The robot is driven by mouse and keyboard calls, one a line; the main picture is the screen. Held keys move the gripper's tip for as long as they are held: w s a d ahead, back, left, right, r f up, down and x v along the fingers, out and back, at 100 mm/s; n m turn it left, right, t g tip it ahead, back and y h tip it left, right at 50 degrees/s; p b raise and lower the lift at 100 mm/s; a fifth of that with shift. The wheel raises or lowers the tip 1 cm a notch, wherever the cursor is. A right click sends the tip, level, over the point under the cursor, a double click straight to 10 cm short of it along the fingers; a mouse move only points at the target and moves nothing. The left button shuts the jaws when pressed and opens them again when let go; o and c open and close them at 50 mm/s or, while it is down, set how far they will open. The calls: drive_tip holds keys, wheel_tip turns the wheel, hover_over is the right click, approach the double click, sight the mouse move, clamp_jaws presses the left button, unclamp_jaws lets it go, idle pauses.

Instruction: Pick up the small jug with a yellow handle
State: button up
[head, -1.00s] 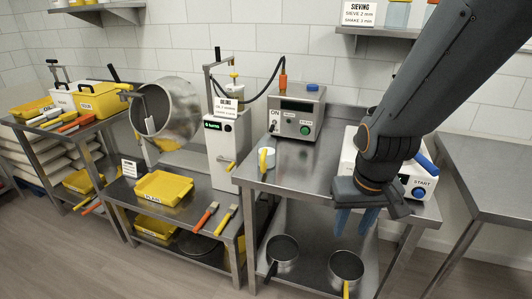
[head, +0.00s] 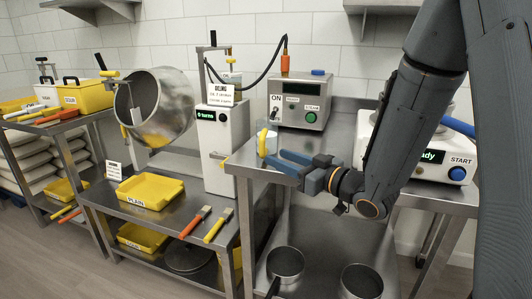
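The small jug (head: 271,144), pale with a yellow handle (head: 262,142), stands upright on the left end of the steel table (head: 338,132). The handle is on its left side in the head view. My gripper (head: 274,156) is low and level, just right of and in front of the jug, with its blue fingers pointing left towards it. The fingers are spread with a gap between them, and nothing is held. The fingertips overlap the jug's lower part in the picture; I cannot tell whether they touch it.
A grey control box (head: 302,100) stands behind the jug with a black hose arching left from it. A white machine (head: 222,148) stands left of the table. A white START unit (head: 448,158) is at right, behind my arm. Two pans sit on the lower shelf.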

sight(264, 149)
drive_tip(key=shift+w+a+r+y, duration=0.1)
drive_tip(key=shift+w+a+y, duration=0.05)
drive_tip(key=shift+w+a, duration=0.3)
drive_tip(key=shift+w+a+r+y, duration=0.15)
drive_tip(key=shift+w+a, duration=0.1)
drive_tip(key=shift+a, duration=0.3)
drive_tip(key=shift+p+x, duration=0.3)
drive_tip(key=shift+x, duration=2.4)
drive_tip(key=shift+w+d, duration=0.2)
clamp_jaws()
